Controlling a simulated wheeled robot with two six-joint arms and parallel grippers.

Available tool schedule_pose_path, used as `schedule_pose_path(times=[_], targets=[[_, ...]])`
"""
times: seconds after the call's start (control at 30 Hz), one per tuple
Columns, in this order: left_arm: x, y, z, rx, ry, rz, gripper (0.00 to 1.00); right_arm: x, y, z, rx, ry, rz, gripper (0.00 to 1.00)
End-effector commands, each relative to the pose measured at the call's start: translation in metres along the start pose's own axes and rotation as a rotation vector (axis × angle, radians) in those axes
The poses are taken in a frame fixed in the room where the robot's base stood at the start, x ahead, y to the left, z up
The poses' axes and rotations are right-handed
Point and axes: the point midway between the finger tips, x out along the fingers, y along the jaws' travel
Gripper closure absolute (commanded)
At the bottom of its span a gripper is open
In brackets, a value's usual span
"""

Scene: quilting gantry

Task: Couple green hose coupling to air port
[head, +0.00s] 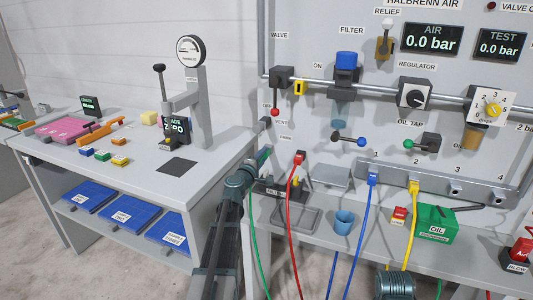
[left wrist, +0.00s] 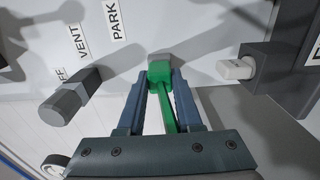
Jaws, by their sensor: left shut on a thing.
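My left gripper (head: 262,156) is at the left end of the panel, beside the corner of the left bench. It is shut on the green hose coupling, which shows between the blue-grey fingers in the left wrist view (left wrist: 160,76). The coupling's front is at a small grey block (left wrist: 160,57) near the PARK label; I cannot tell whether they touch. The green hose (head: 254,255) hangs below the gripper. The grey manifold (head: 430,182) has blue (head: 372,178) and yellow (head: 414,188) couplings at ports 1 and 2; ports 3 and 4 look empty.
A red coupling (head: 299,158) with a red hose stands between my gripper and the manifold. A blue cup (head: 343,222) and green oil can (head: 436,222) stand on the shelf below. A red-handled valve (head: 276,110) is above the gripper. The left bench (head: 215,162) carries a gauge stand.

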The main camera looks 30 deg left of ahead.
Motion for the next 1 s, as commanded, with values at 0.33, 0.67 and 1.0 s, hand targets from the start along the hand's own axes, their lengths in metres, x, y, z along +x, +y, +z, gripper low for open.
schedule_pose_path(times=[0.33, 0.67, 1.0], targets=[[-0.011, 0.000, 0.000, 0.000, 0.000, 0.000, 1.00, 0.000, 0.000, 0.000, 0.000, 0.000, 0.000, 1.00], [-0.021, 0.000, 0.000, 0.000, 0.001, 0.000, 1.00, 0.000, 0.000, 0.000, 0.000, 0.000, 0.000, 1.00], [-0.032, 0.000, 0.000, 0.000, 0.001, 0.000, 1.00, 0.000, 0.000, 0.000, 0.000, 0.000, 0.000, 1.00]])
